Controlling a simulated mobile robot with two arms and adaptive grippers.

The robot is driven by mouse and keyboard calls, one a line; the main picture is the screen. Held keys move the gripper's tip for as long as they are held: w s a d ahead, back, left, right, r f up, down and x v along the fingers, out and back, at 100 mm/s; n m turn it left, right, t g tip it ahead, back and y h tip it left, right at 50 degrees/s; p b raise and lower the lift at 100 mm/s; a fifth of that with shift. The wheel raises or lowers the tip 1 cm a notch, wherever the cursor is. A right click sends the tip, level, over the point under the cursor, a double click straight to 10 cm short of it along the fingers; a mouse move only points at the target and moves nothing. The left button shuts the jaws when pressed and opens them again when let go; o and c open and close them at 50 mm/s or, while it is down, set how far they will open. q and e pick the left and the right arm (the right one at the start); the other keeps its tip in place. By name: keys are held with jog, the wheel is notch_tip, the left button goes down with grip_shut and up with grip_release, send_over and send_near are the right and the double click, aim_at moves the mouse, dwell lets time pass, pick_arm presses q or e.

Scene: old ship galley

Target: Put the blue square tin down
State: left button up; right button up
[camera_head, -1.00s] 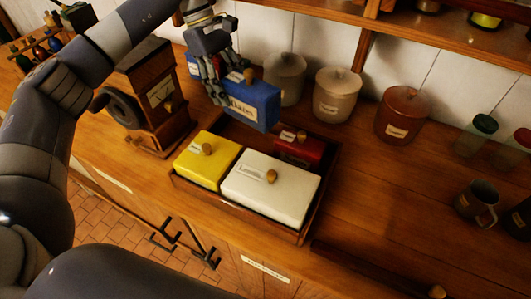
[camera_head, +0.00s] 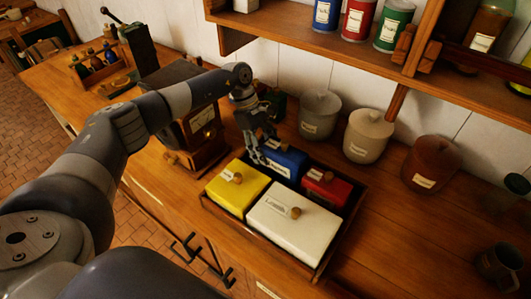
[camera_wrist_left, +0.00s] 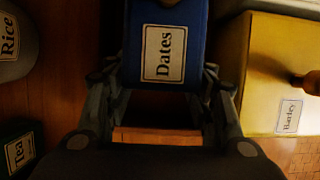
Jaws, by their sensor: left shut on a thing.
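The blue square tin (camera_head: 287,160), labelled "Dates" in the left wrist view (camera_wrist_left: 172,25), is in the back left part of the wooden tray (camera_head: 325,258), its top about level with its neighbours. My left gripper (camera_head: 258,153) is shut on the tin from its left side; in the left wrist view its fingers flank the tin. I cannot see whether the tin's bottom touches the tray floor. A yellow tin (camera_head: 230,196), a white tin (camera_head: 285,228) and a red tin (camera_head: 328,190) share the tray. My right gripper is out of view.
A wooden grinder (camera_head: 203,130) stands close left of the tray, under my left forearm. Lidded jars, one grey (camera_head: 318,122), one beige (camera_head: 366,140) and one brown (camera_head: 428,168), line the wall. A shelf (camera_head: 340,55) overhangs behind.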

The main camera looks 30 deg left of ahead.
pick_arm(q)
notch_tip(320, 180, down, 2)
jog(key=shift+f+p, duration=0.15)
jog(key=shift+p, duration=0.25)
jog(key=shift+f, duration=0.45)
jog(key=shift+f, duration=0.1)
jog(key=o, duration=1)
jog(key=shift+o, duration=1.4)
